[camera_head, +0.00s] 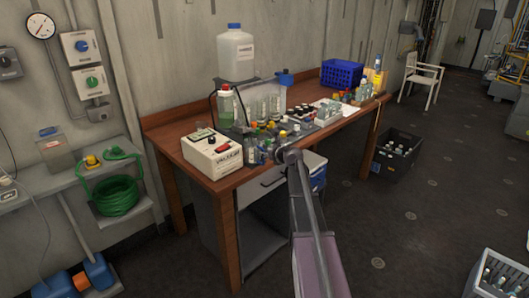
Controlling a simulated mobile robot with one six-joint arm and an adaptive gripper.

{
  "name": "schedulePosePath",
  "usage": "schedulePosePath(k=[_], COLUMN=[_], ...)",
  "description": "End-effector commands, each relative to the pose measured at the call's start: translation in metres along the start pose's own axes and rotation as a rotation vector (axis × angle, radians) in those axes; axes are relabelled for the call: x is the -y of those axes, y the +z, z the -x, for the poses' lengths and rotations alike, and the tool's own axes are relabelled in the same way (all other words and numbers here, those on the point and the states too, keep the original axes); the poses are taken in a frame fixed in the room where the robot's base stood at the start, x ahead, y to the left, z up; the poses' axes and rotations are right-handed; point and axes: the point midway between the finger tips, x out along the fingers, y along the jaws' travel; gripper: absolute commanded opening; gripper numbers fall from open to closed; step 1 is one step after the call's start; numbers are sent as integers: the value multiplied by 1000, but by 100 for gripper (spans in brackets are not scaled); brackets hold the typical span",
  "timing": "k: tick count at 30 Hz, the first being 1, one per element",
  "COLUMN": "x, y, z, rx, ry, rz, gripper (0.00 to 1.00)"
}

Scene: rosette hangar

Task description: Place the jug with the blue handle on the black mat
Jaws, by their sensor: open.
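A large white translucent jug (235,54) with a blue cap stands upright at the back of the wooden table, on a raised support. I cannot make out a blue handle on it. A small blue item (284,78) sits to its right at the top of a clear-fronted rack; its shape is too small to tell. A dark mat-like surface (300,127) lies on the middle of the table, largely covered by small bottles and caps. My arm reaches up from the bottom centre, its grey rounded joint before the table's front edge. I cannot make out my gripper.
On the wooden table (178,128) are a white instrument box (212,157), a green-liquid bottle (226,104), a blue basket (342,73) and a yellow bottle (376,80). A black crate (397,160) stands on the floor at right. The floor between has free room.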

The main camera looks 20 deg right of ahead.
Motion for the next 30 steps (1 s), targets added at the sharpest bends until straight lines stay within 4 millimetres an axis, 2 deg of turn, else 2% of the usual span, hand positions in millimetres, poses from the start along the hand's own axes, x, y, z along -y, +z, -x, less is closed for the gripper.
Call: schedulePosePath(k=[1, 9, 15, 21, 30], x=[-1, -2, -2, -1, -1], y=[2, 2, 2, 1, 0], z=[11, 56, 82, 96, 97], rx=[0, 0, 0, 0, 0], ry=[-1, -1, 0, 1, 1], rz=[-1, 0, 0, 1, 1], gripper=[49, 49, 49, 49, 49])
